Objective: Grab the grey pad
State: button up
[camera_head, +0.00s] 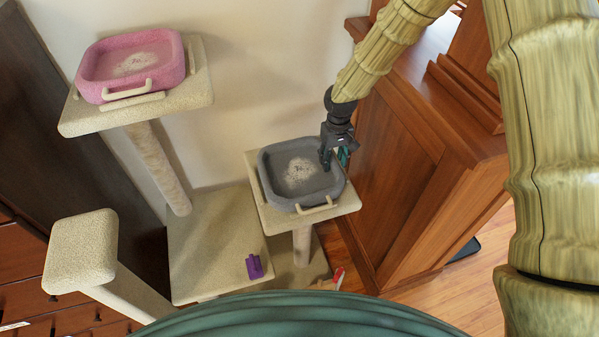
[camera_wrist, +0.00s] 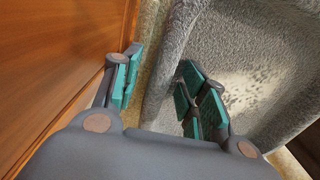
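The grey pad (camera_head: 275,181) is a dark grey, tray-like bed with raised walls and a pale speckled patch inside. It rests on a beige carpeted platform (camera_head: 347,203) at the centre of the head view. My gripper (camera_head: 327,161) is at the pad's right wall, pointing down. In the wrist view my gripper (camera_wrist: 160,78) is open, with teal finger pads apart. The grey pad's wall (camera_wrist: 165,65) shows between the fingers. One finger is outside, over the beige strip, and the other is over the inside. I cannot tell whether either finger touches the wall.
A wooden cabinet (camera_head: 415,165) stands close to the right of my gripper. A pink bed (camera_head: 95,70) sits on a higher platform at left. A purple object (camera_head: 254,266) lies on the lower carpeted platform (camera_head: 205,245). A beige post top (camera_head: 82,250) stands at lower left.

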grip_shut()
jog(key=shift+r, duration=0.15)
